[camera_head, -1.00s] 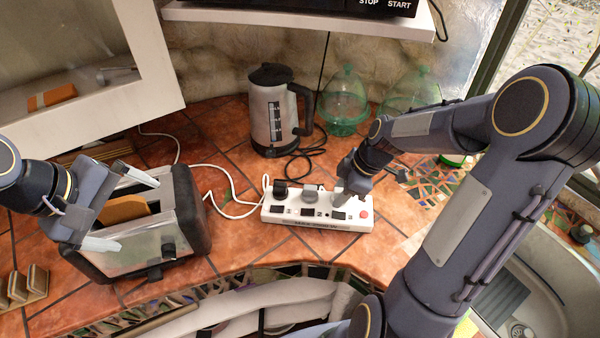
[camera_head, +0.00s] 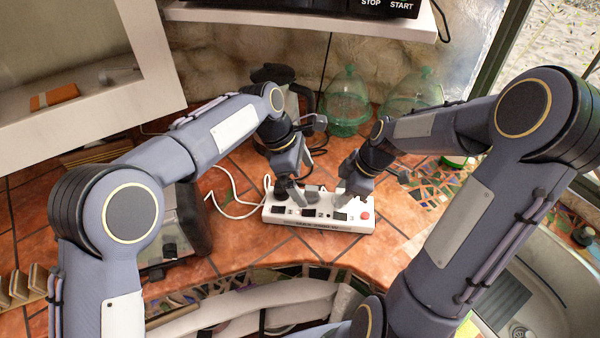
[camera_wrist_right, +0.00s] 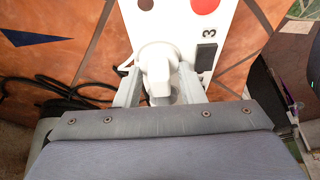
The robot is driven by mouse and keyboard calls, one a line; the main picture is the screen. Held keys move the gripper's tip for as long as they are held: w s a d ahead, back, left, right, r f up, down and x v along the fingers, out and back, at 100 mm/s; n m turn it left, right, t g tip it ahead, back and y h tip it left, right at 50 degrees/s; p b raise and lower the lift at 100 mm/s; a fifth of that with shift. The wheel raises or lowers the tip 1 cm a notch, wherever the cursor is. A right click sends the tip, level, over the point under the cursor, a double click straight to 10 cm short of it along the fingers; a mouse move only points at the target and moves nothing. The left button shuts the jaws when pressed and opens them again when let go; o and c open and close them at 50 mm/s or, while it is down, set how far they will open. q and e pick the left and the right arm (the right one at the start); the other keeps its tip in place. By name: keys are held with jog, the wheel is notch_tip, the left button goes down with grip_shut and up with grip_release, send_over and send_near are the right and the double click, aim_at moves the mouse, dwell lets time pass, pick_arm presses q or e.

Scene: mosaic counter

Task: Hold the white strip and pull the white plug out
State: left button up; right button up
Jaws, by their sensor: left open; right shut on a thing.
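The white strip (camera_head: 326,224) lies on the tiled counter. It has several sockets with dark switches and a red button at its right end. In the right wrist view the strip (camera_wrist_right: 180,30) shows with a 3 beside a switch. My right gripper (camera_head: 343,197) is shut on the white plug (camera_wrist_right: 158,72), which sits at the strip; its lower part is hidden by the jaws. My left gripper (camera_head: 302,195) is open over the left and middle part of the strip, near a black plug (camera_head: 281,190). Whether it touches the strip is unclear. A grey plug is mostly hidden there.
The kettle (camera_head: 268,74) stands behind, mostly hidden by my left arm. Green glass jars (camera_head: 345,105) stand behind the strip. The toaster (camera_head: 190,235) is at the left, partly covered. White cables (camera_head: 222,200) lie left of the strip. The counter's front edge is close below.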

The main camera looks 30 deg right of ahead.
aim_at(319, 205)
pick_arm(q)
jog(key=x, duration=1.1)
jog(key=shift+s+f, duration=0.15)
jog(key=c, duration=1.2)
jog(key=o, duration=1.2)
jog(key=shift+c, duration=0.3)
jog(key=c, duration=0.5)
